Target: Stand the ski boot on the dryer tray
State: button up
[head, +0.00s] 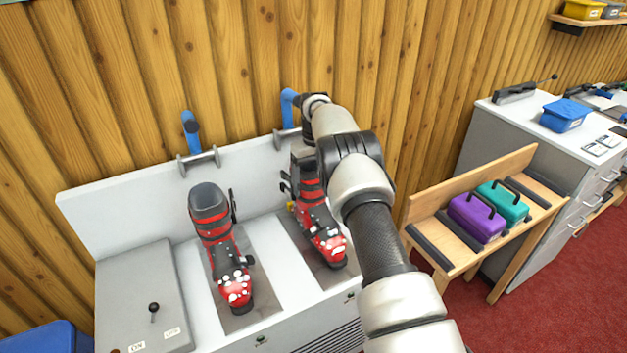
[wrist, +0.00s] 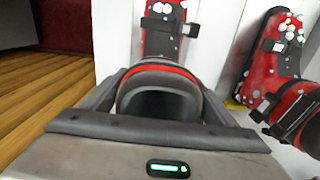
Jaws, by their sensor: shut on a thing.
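A red, black and grey ski boot (head: 318,222) is upright at the right-hand grey strip (head: 292,222) of the white dryer, toe toward the front. I cannot tell whether its sole touches the strip. My gripper (wrist: 160,100) is shut on the top of this boot's cuff, with a finger on each side. In the wrist view the boot (wrist: 165,72) runs away from the fingers, toe at the top edge. My arm partly hides the gripper in the head view. A matching boot (head: 212,225) stands on the left-hand grey strip (head: 250,318).
Blue pipes (head: 191,128) on brackets rise behind the strips. A grey panel with a knob (head: 153,308) lies at the left. A wooden bench (head: 430,245) with purple (head: 476,218) and teal (head: 503,200) cases stands at the right. A blue bin (head: 40,338) is at lower left.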

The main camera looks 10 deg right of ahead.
jog(key=shift+f, duration=0.3)
dwell(0.8)
jog(key=o, duration=2.1)
jog(key=shift+s+f, duration=0.1)
jog(key=shift+f, duration=0.1)
jog(key=s+r+m+t+p, duration=0.1)
jog(key=s+r+p, duration=0.1)
jog(key=r, duration=1.4)
jog(key=s+r+p, duration=0.2)
jog(key=r+p, duration=0.1)
jog(key=r, duration=1.3)
jog(key=s+r+m+t, duration=0.1)
jog(key=s+r+t, duration=0.1)
jog(key=s+r, duration=0.95)
jog(key=s+f+t, duration=0.1)
jog(key=s+f, duration=0.2)
jog(key=s, duration=0.6)
jog(key=s+f+m, duration=0.1)
jog(key=s+f, duration=0.2)
jog(key=s, duration=0.7)
jog(key=s+f+t, duration=0.1)
jog(key=s+f, duration=0.2)
jog(key=s, duration=0.7)
jog(key=shift+s+f+m+t, duration=0.2)
jog(key=shift+f+m+t, duration=0.1)
